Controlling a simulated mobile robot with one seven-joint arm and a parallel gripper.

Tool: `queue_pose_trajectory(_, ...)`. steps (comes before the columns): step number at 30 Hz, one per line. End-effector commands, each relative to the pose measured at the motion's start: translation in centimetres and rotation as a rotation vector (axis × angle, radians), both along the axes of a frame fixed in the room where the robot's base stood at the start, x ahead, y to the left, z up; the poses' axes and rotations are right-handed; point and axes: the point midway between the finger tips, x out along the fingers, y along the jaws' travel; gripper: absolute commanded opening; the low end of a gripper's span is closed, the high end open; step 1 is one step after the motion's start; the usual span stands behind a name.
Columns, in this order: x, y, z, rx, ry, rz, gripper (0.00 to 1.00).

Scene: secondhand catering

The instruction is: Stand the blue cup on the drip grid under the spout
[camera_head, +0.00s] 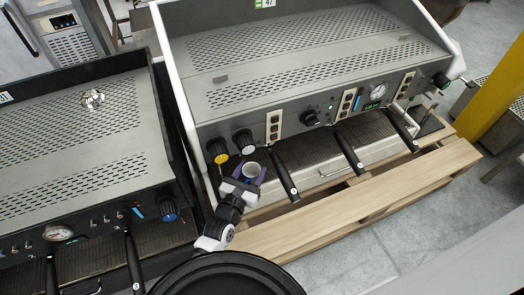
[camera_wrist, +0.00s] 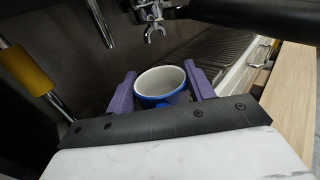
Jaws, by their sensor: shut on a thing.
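The blue cup (camera_wrist: 163,88) has a white inside and a blue outside. It is upright between the two purple fingers of my gripper (camera_wrist: 163,90), which is shut on it. In the head view the cup (camera_head: 251,170) shows at the left front of the white-sided espresso machine, with my gripper (camera_head: 246,178) around it. In the wrist view a forked metal spout (camera_wrist: 151,20) hangs beyond and above the cup. The dark ribbed drip grid (camera_wrist: 222,58) runs behind and to the right of the cup. I cannot tell whether the cup's base touches anything.
A second, dark machine (camera_head: 75,150) stands close on the left. Black handles (camera_head: 285,175) stick out from the machine's front. A wooden pallet (camera_head: 350,205) lies under and before it. A yellow-sleeved wand (camera_wrist: 28,70) is at left in the wrist view. Grey floor lies at the right.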

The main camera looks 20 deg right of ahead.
Motion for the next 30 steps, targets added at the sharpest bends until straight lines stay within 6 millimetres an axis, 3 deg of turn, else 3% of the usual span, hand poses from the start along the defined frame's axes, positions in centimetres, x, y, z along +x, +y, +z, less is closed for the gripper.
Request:
queue_pose_trajectory(6,3.0,-2.9,0.0,-0.001,-0.001,-0.002,0.25)
queue_pose_trajectory(20,6.7,-6.5,0.0,-0.002,0.001,-0.002,0.25)
queue_pose_trajectory(23,6.7,-6.2,-1.4,0.003,0.002,0.000,0.25)
queue_pose_trajectory(30,6.6,-6.2,-1.5,0.000,0.000,0.000,0.25)
